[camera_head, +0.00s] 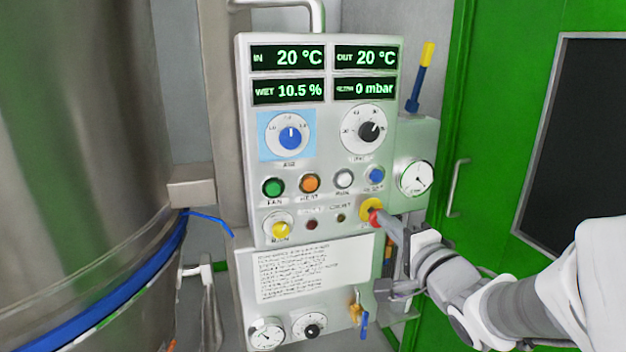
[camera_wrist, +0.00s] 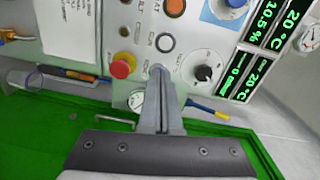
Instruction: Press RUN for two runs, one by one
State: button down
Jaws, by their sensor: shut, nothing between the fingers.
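The grey control panel (camera_head: 320,232) fills the middle of the head view. Its white button (camera_head: 344,179), with a label under it that seems to read RUN, sits third in a row after green and orange buttons. It also shows in the wrist view (camera_wrist: 165,43), just beyond my fingertips. My gripper (camera_head: 380,218) is shut and empty, pointing at the panel's lower right, beside the red emergency stop (camera_head: 370,212), which it partly overlaps in the head view. In the wrist view my gripper (camera_wrist: 159,72) appears beside the red stop (camera_wrist: 123,66). Contact cannot be told.
Displays (camera_head: 288,58) read 20 °C in and out, 10.5 % and 0 mbar. A blue button (camera_head: 376,175) lies right of the white one. A blue knob (camera_head: 290,138) and black knob (camera_head: 371,131) sit above. A steel vessel (camera_head: 80,150) stands left, a green door (camera_head: 490,120) right.

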aim_at(345, 180)
jog(key=shift+w+a+r+m, duration=0.25)
jog(key=shift+w+a+m, duration=0.2)
jog(key=shift+m, duration=0.25)
jog(key=b+x, duration=0.1)
jog(key=x, duration=1.2)
jog(key=shift+r, duration=0.15)
jog(key=shift+w+a, duration=0.15)
jog(key=shift+w, duration=0.3)
jog(key=shift+w+r, duration=0.1)
